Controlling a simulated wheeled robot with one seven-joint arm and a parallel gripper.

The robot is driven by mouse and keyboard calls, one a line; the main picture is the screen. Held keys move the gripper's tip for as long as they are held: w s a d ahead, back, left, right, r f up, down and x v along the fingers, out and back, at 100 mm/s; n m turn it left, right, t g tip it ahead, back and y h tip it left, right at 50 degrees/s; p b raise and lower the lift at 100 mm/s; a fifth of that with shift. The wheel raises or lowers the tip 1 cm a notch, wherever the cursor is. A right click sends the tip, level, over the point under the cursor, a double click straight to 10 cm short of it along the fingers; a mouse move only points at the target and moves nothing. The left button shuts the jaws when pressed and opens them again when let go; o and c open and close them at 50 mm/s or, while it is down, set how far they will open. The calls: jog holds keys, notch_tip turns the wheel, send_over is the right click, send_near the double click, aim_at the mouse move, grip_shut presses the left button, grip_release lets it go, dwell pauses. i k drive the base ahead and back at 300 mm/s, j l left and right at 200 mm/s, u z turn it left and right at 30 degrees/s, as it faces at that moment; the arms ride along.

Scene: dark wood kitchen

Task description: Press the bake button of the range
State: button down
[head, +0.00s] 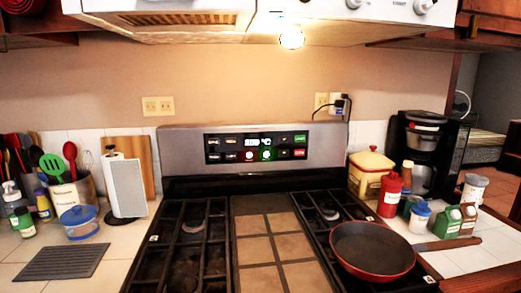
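The range (183,152) stands in the middle of the head view, with an upright grey back panel behind its cooktop. A dark control panel (256,148) sits on it, with a lit blue-white display and several small buttons. One button is red, some are green, and others are dark with pale labels. The labels are too small to read, so I cannot tell which is the bake button. My gripper is not in view, and nothing covers the control panel.
A red-rimmed pan (373,250) sits on the right burners, its handle pointing right. The range hood (190,22) overhangs the cooktop. A paper towel roll (124,186) stands left, and a yellow canister (370,174) and a coffee maker (420,140) stand right. The central griddle area is clear.

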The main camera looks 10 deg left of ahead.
aim_at(211, 142)
jog(key=j, duration=0.45)
jog(key=i+j+u, duration=0.15)
jog(key=j, duration=0.25)
jog(key=i+j, duration=0.1)
jog(key=j, duration=0.35)
jog(key=i+j+u, duration=0.1)
jog(key=j, duration=0.3)
jog(key=i+j+u, duration=0.1)
jog(key=j, duration=0.35)
jog(key=i+j, duration=0.15)
jog(key=j, duration=0.25)
jog(key=i+j+u, duration=0.1)
jog(key=j, duration=0.3)
